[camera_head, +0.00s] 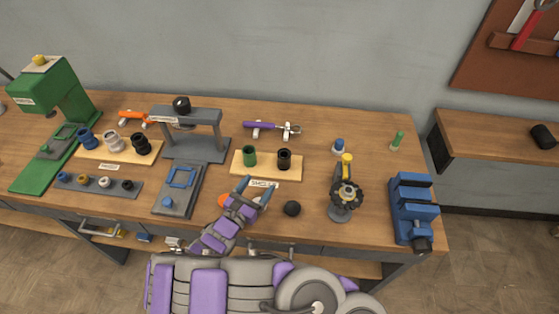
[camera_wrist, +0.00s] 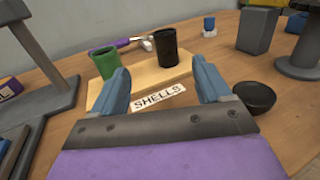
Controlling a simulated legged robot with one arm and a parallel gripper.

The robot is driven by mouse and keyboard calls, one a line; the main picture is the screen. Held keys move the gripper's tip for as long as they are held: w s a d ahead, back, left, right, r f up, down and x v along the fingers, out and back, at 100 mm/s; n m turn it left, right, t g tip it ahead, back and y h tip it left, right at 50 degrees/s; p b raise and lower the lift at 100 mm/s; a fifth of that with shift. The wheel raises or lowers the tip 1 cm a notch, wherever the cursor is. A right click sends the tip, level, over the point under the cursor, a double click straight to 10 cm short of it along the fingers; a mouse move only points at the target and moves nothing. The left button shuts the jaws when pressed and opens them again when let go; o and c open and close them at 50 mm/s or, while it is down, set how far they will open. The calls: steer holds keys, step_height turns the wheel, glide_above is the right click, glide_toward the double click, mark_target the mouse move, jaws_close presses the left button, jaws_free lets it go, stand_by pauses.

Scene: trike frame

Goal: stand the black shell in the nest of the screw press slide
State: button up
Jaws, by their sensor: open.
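The black shell (camera_head: 284,159) stands upright on the right of a pale wooden board marked SHELLS (camera_head: 239,171). It also stands in the wrist view (camera_wrist: 166,46), beyond my fingers. A green shell (camera_head: 249,156) stands to its left on the same board. My gripper (camera_wrist: 160,68) is open and empty, in front of the board's near edge, with the black shell between and beyond its fingertips. The grey press (camera_head: 187,117) with a black knob stands left of the board. Its slide (camera_head: 181,207) reaches toward me and carries a blue square frame, apparently the nest (camera_head: 181,178).
A dark round thing (camera_head: 292,208) lies right of my gripper. A purple-handled tool (camera_head: 261,127) lies behind the board. A stand with a black wheel (camera_head: 345,194) and a blue vise (camera_head: 413,207) are at right. A green press (camera_head: 58,90) and boards of small parts are at left.

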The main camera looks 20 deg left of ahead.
steer(key=b, duration=0.2)
glide_toward(281, 158)
steer(key=shift+w+d, duration=0.9)
steer(key=shift+w, duration=0.15)
steer(key=w, duration=0.1)
steer(key=w+a, duration=0.1)
steer(key=w, duration=0.3)
steer(key=shift+a+f+b, duration=0.2)
steer(key=shift+a+b, duration=0.15)
steer(key=w+d+b, duration=0.1)
steer(key=w, duration=0.1)
steer(key=w+d, duration=0.1)
steer(key=w, duration=0.1)
steer(key=shift+d+r+b, duration=0.1)
steer(key=shift+d+b, duration=0.15)
steer(key=shift+b, duration=0.15)
steer(key=shift+w, duration=0.55)
steer(key=shift+a, duration=0.7)
steer(key=shift+c, duration=0.2)
steer(key=shift+d+r, duration=0.1)
steer(key=shift+d, duration=0.5)
steer(key=c, duration=0.8)
steer(key=shift+a, duration=0.35)
steer(key=c, duration=0.4)
steer(key=shift+c, duration=0.2)
